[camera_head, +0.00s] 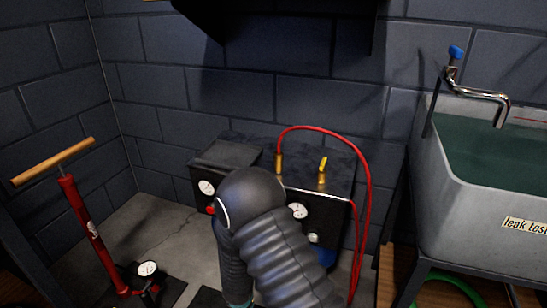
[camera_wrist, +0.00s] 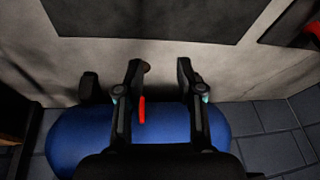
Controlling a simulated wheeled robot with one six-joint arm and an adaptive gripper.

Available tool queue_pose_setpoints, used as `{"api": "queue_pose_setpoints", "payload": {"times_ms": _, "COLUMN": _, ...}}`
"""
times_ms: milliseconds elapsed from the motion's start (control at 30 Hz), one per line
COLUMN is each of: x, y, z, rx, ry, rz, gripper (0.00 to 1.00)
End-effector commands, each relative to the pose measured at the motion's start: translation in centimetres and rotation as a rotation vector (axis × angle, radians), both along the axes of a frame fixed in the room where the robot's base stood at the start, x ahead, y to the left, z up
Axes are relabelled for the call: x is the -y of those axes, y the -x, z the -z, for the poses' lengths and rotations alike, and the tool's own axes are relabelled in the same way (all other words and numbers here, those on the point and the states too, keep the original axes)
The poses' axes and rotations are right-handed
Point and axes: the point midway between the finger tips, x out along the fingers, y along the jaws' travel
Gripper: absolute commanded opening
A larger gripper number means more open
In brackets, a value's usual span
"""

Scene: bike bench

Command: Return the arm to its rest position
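My gripper (camera_wrist: 159,68) shows in the wrist view with its two dark fingers apart, open, and nothing visible is held between them. A blue rounded tank (camera_wrist: 85,140) lies beneath the fingers. A small red piece (camera_wrist: 142,110) shows between the fingers, close to the left one; I cannot tell whether they touch. In the head view my ribbed dark arm reaches across the lower middle, in front of the black compressor (camera_head: 330,196), and my fingertips are out of sight.
The compressor carries gauges, a yellow valve (camera_head: 322,170) and a looping red hose (camera_head: 368,200). A red floor pump (camera_head: 86,230) with a wooden handle stands left. A grey leak test sink (camera_head: 470,215) with a tap (camera_head: 485,94) is right. A dark overhang (camera_head: 290,25) hangs above.

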Motion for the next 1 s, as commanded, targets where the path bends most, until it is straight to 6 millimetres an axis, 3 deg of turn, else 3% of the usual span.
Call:
{"api": "queue_pose_setpoints", "payload": {"times_ms": 167, "x": -0.6, "y": 3.1, "z": -4.5, "rx": -0.14, "ry": -0.057, "rz": -0.117, "gripper": 0.38}}
{"api": "queue_pose_setpoints", "payload": {"times_ms": 367, "x": 0.9, "y": 5.7, "z": -11.5, "rx": -0.247, "ry": -0.092, "rz": -0.23, "gripper": 0.38}}
{"api": "queue_pose_setpoints", "payload": {"times_ms": 700, "x": 7.0, "y": 9.8, "z": -23.4, "rx": -0.32, "ry": -0.074, "rz": -0.351, "gripper": 0.38}}
{"api": "queue_pose_setpoints", "payload": {"times_ms": 1000, "x": 13.6, "y": 13.4, "z": -32.0, "rx": -0.293, "ry": -0.011, "rz": -0.377, "gripper": 0.38}}
